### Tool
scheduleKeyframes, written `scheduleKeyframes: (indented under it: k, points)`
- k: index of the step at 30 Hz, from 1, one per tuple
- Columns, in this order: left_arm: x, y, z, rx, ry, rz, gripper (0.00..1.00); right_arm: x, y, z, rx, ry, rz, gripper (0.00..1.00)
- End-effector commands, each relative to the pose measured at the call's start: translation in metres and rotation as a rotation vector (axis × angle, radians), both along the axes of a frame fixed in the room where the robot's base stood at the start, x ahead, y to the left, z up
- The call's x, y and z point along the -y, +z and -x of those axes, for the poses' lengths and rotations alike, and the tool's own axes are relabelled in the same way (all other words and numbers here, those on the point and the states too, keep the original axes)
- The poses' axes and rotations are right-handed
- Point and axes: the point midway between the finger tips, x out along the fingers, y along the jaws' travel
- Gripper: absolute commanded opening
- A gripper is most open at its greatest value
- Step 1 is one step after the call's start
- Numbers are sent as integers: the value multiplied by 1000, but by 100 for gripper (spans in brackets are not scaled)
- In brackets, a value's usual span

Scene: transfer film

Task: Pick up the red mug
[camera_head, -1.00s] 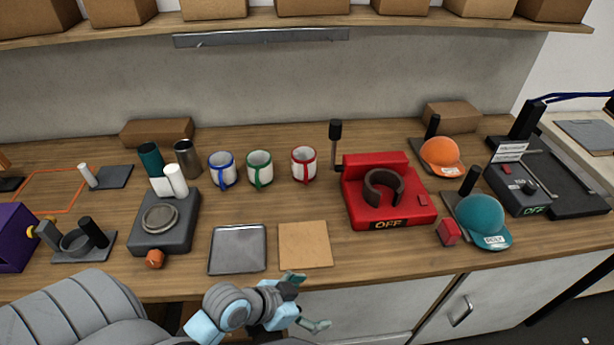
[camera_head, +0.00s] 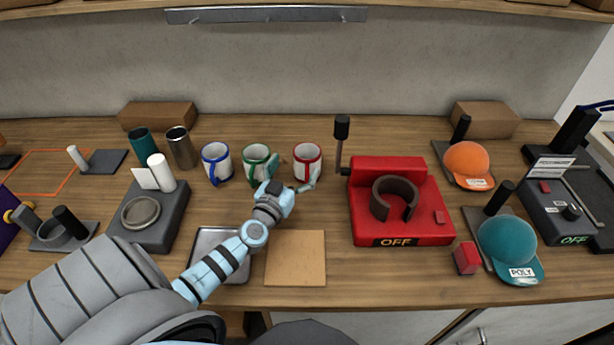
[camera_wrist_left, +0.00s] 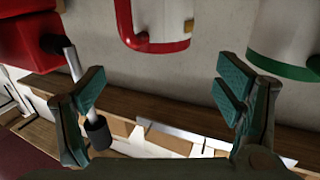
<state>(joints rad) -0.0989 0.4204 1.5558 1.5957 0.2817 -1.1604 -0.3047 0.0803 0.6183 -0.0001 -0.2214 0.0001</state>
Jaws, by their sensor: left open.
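The red mug (camera_head: 308,163), white with red rim, base and handle bands, stands upright on the wooden counter, rightmost of three mugs. My left gripper (camera_head: 294,178) is open and empty, close in front of the red and green mugs. One finger reaches near the green mug (camera_head: 255,160), the other overlaps the front right of the red mug. In the left wrist view, the red mug (camera_wrist_left: 165,22) shows at the top, between the directions of the open fingers (camera_wrist_left: 160,92). The green mug (camera_wrist_left: 285,35) shows beyond the right finger. I cannot tell whether a finger touches a mug.
A blue mug (camera_head: 217,162) stands left of the green one. A red press (camera_head: 425,215) with a black-knobbed lever (camera_head: 341,130) stands close right of the red mug. A metal tray (camera_head: 208,240) and a tan board (camera_head: 296,258) lie in front.

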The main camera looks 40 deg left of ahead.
Motion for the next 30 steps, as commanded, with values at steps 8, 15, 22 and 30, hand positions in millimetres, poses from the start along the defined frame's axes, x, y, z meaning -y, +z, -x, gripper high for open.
scheduleKeyframes:
  k: [8,15,22,30]
  points:
    - [-10,-10,-33,4,1,0,85,-1,-21,-2,2,-1,-1,40]
    - [-20,-9,-71,2,1,0,85,-1,-35,-6,10,0,-1,40]
    - [-20,-7,-72,1,0,0,79,-1,-32,-6,10,0,-1,40]
    - [-20,-7,-72,1,0,1,35,-1,-32,-5,8,0,-1,40]
